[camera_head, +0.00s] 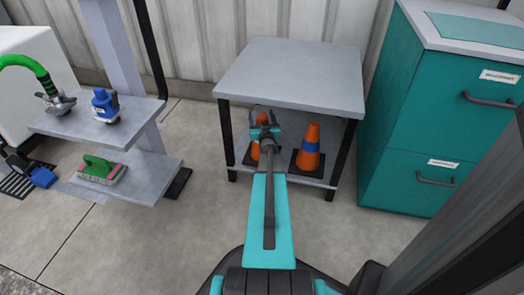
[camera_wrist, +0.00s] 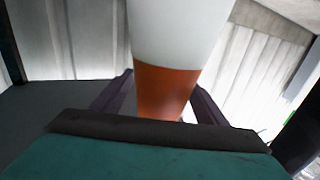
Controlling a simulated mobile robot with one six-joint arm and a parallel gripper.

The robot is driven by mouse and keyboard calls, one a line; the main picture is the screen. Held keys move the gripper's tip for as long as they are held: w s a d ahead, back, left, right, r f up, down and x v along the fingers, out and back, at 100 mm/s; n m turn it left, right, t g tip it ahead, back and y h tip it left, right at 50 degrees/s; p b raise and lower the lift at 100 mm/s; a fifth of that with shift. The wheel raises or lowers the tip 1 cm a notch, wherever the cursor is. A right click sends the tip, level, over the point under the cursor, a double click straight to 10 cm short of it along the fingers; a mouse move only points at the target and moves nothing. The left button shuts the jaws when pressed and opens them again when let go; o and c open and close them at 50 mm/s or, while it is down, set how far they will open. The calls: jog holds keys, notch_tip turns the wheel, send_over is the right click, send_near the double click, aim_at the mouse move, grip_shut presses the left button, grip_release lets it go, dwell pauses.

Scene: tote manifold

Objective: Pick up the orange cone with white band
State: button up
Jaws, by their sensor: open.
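The orange cone with the white band (camera_wrist: 167,85) fills the middle of the wrist view, its white band above an orange part. In the head view that cone (camera_head: 255,152) stands on the lower shelf of the grey table, mostly hidden behind my gripper (camera_head: 263,118). My gripper is open, with one finger on each side of the cone in the wrist view. I cannot tell whether either finger touches it. The cone's tip and base are out of the wrist view.
An orange cone with a blue band (camera_head: 307,148) stands to the right on the same shelf. The grey tabletop (camera_head: 292,75) and black legs enclose the space. A teal drawer cabinet (camera_head: 430,120) stands right; a shelf unit (camera_head: 140,180) stands left. The floor in front is clear.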

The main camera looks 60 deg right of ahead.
dwell(0.5)
grip_shut()
jog(key=shift+r, duration=0.15)
jog(key=r+p, duration=0.1)
jog(key=r, duration=0.1)
jog(key=r+p, duration=0.1)
jog(key=shift+s+a+r+p, duration=0.25)
jog(key=shift+s+a+p, duration=0.05)
jog(key=shift+a, duration=0.05)
jog(key=r+p+v, duration=0.1)
jog(key=p+v, duration=0.3)
jog(key=v, duration=1.1)
jog(key=shift+r, duration=0.15)
jog(key=shift+w+a, duration=0.1)
jog(key=shift+w, duration=0.05)
dwell(0.4)
